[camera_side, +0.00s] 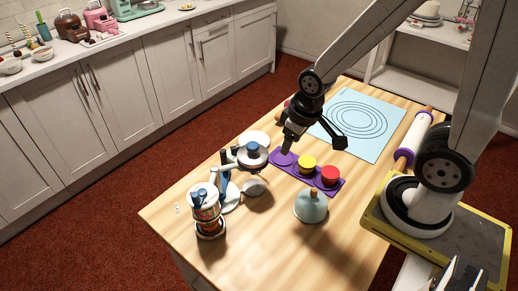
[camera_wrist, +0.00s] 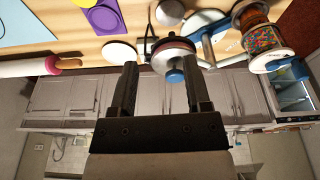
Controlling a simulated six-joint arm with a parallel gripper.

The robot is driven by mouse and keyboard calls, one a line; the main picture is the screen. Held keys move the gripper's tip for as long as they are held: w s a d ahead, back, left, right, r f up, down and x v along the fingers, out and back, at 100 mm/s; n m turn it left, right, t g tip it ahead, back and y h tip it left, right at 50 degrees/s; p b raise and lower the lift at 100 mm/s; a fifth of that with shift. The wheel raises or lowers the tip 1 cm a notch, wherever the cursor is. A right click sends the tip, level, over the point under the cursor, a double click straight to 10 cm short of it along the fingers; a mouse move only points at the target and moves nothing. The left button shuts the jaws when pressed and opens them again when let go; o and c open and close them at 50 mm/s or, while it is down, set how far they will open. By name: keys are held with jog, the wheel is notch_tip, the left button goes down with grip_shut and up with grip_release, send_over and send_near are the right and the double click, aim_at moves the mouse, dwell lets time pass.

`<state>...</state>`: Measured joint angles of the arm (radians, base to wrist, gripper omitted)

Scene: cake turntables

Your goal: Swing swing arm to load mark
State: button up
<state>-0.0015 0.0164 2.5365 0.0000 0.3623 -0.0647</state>
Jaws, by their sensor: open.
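The swing arm (camera_side: 232,165) stands at the left of the wooden table, with a blue post and a round plate topped by a blue knob (camera_side: 252,147). In the wrist view the plate and its blue knob (camera_wrist: 174,76) show near my fingertips, close to the right finger; I cannot tell whether they touch. My gripper (camera_side: 287,150) is open, above the purple tray's left end and right of the plate in the side view. Its two fingers (camera_wrist: 162,68) show apart in the wrist view. White round discs (camera_side: 254,138) lie near the post; I cannot tell which one is the load mark.
A sprinkle jar (camera_side: 207,212) stands left of the swing arm. A purple tray (camera_side: 325,182) holds yellow and red pieces. A pale blue dome (camera_side: 310,206) stands in front. A blue mat (camera_side: 375,145) and a rolling pin (camera_side: 414,136) lie to the right.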

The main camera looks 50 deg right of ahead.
aim_at(222, 151)
jog(key=w+n, duration=0.3)
jog(key=n, duration=0.1)
jog(key=w+a+n, duration=0.1)
jog(key=w+n, duration=0.3)
jog(key=n, duration=0.1)
jog(key=w+n+g, duration=0.1)
jog(key=w+n, duration=0.2)
jog(key=n, duration=0.1)
jog(key=shift+w+a+f+n, duration=0.1)
jog(key=shift+w+a+n, duration=0.05)
jog(key=shift+w+n, duration=0.25)
jog(key=shift+w+a+f+n+g, duration=0.4)
jog(key=shift+w+n, duration=1.25)
jog(key=shift+n, duration=0.95)
jog(key=shift+w+a+f+n+g, duration=0.2)
jog(key=shift+w+f+n, duration=0.35)
jog(key=shift+w+n, duration=1.55)
jog(key=shift+w+a+f+n+g, duration=0.3)
jog(key=shift+w+n, duration=0.85)
jog(key=shift+n, duration=1.95)
jog(key=shift+f, duration=0.3)
jog(key=shift+f, duration=4.65)
jog(key=shift+c, duration=0.5)
grip_shut()
jog(key=shift+a, duration=0.15)
